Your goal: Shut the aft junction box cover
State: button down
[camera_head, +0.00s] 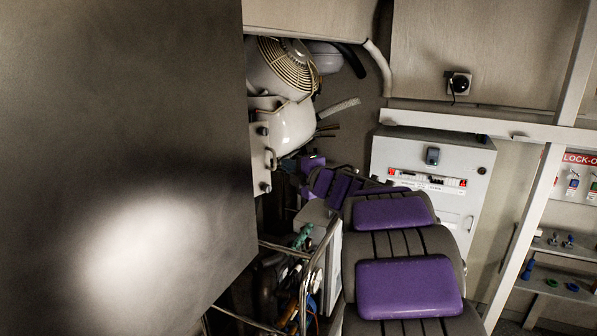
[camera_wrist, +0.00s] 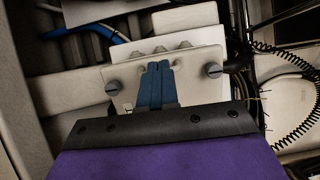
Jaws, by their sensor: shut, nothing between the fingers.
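In the wrist view, a cream plate (camera_wrist: 190,86) with a large slotted screw at each side, which looks like the junction box cover, lies just beyond my gripper (camera_wrist: 157,68). Pale box parts and a row of several round fittings show behind its top edge. My gripper's blue fingers are together and empty, in front of the plate's middle. I cannot tell whether they touch it. My gripper's dark base hides the plate's lower part, and how far the cover stands open is unclear.
A large grey panel (camera_head: 120,160) fills the head view's left. A motor with a fan grille (camera_head: 285,65) sits above a pale compressor body (camera_head: 292,127). A metal rail (camera_head: 310,275) stands left of my arm. A grey control cabinet (camera_head: 400,155) stands behind it. Coiled black cable (camera_wrist: 285,65) hangs right.

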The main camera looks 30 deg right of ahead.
aim_at(269, 156)
jog(key=shift+w+a+r, duration=0.1)
jog(key=shift+w+a, duration=0.2)
jog(key=shift+a, duration=0.5)
jog(key=shift+w+a+r, duration=0.1)
jog(key=shift+w+a, duration=0.2)
jog(key=shift+a, duration=0.5)
jog(key=w+n+y+p, duration=0.1)
jog(key=w+y+p, duration=0.1)
jog(key=p, duration=0.1)
jog(key=w+n+g+y+p, duration=0.1)
jog(key=w+n+y+p, duration=0.1)
jog(key=w+p, duration=0.1)
jog(key=shift+w+d+y+p, duration=0.2)
jog(key=shift+w+y+p, duration=0.15)
jog(key=shift+p, duration=0.25)
jog(key=shift+w+n+g, duration=0.25)
jog(key=shift+n+g, duration=0.05)
jog(key=shift+r+y+p, duration=0.1)
jog(key=shift+y+p, duration=0.15)
jog(key=shift+p, duration=0.25)
jog(key=shift+w+d+f, duration=0.2)
jog(key=shift+d, duration=0.2)
jog(key=shift+a, duration=0.1)
